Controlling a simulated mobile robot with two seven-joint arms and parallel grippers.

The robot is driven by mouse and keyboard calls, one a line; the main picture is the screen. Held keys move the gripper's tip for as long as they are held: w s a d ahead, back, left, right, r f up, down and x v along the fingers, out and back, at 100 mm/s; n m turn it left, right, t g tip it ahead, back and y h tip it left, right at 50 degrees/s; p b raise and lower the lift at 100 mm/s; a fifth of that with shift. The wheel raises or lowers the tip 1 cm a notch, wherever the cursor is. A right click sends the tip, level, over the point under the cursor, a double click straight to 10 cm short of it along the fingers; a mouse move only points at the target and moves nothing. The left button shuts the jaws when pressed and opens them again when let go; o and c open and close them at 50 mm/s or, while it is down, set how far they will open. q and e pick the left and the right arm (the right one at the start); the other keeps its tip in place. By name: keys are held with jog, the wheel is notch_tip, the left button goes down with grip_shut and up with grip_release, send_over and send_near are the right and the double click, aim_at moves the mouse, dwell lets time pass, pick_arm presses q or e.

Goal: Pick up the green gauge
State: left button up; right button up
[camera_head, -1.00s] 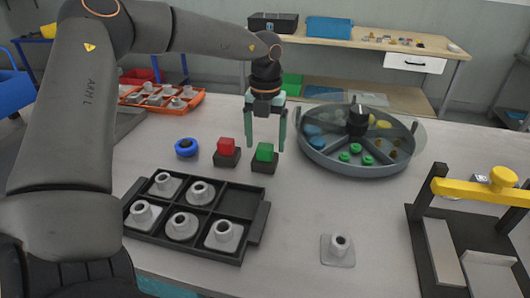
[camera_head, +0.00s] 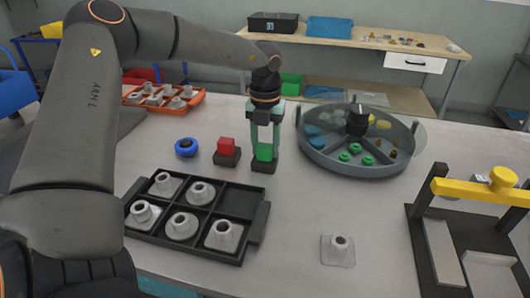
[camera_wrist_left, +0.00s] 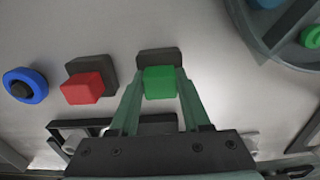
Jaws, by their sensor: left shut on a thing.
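The green gauge (camera_head: 264,152) is a small green block on a dark base (camera_head: 263,167) on the table, in the middle of the head view. My left gripper (camera_head: 265,150) points down over it and is shut on the green block, one finger on each side. In the left wrist view the green gauge (camera_wrist_left: 159,82) sits between the two fingertips, with its dark base (camera_wrist_left: 158,56) behind it. The block still appears to be at its base; I cannot tell any gap. My right gripper does not show.
A red block (camera_head: 226,146) on a dark base stands just left, with a blue ring (camera_head: 186,147) beyond it. A black tray (camera_head: 256,222) of grey parts lies in front. A round divided tank (camera_head: 312,152) stands right. A grey part (camera_head: 338,251) lies on clear table.

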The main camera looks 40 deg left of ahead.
aim_at(265, 145)
pick_arm(q)
grip_shut()
notch_tip(265, 145, up, 10)
jog(key=shift+r, duration=0.1)
dwell(0.4)
